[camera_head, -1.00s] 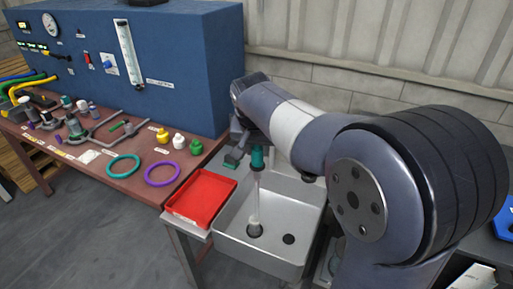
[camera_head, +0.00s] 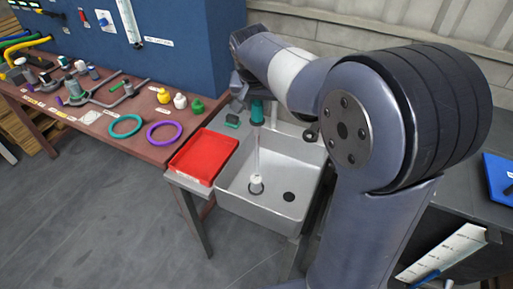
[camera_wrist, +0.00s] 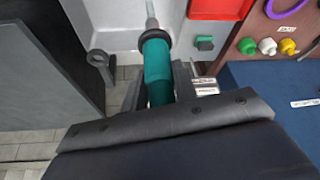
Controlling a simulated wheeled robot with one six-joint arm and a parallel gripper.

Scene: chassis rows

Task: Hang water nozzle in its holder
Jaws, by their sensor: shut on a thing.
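The teal water nozzle (camera_head: 257,112) is upright with its outlet down over the back of the steel sink (camera_head: 232,200). A pale stream runs from it to a white splash on the sink floor. My gripper (camera_wrist: 160,82) is shut on the nozzle, which also shows in the wrist view (camera_wrist: 157,68). A dark ring-shaped bracket (camera_wrist: 99,60), which looks like the holder, stands at the sink's edge, apart from the nozzle. It also shows small in the head view (camera_head: 310,135), right of the nozzle, partly hidden by my arm.
A red tray (camera_head: 203,157) sits left of the sink. A small teal block (camera_head: 232,121) is behind the tray. The brown bench (camera_head: 75,112) holds rings, knobs and fittings, with a blue panel (camera_head: 185,60) behind. A blue tray (camera_head: 498,178) is at far right.

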